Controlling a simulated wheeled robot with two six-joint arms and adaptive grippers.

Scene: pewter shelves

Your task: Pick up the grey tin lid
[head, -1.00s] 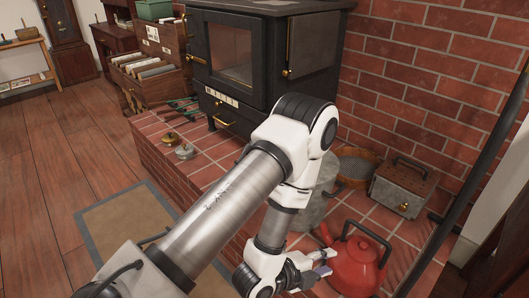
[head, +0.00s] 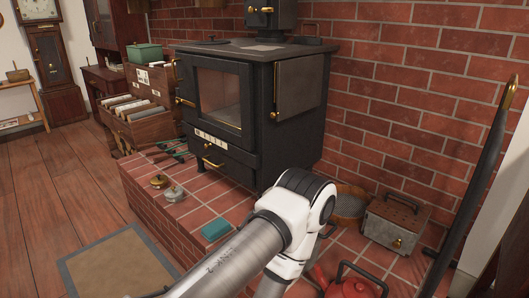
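The grey tin lid (head: 174,194) lies on the brick hearth (head: 190,212), left of the stove, with a small knob on top. A similar brass-coloured lid (head: 159,181) lies just behind it, a little to the left. One of my arms rises from the bottom edge, right of the lid and apart from it. Its gripper is below the picture edge. My other gripper does not show either.
A teal block (head: 216,229) lies right of the lid, near my arm. A red kettle (head: 348,288), a basket (head: 350,204) and a metal box (head: 396,222) stand at the right. Tools (head: 165,150) lie behind the lids.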

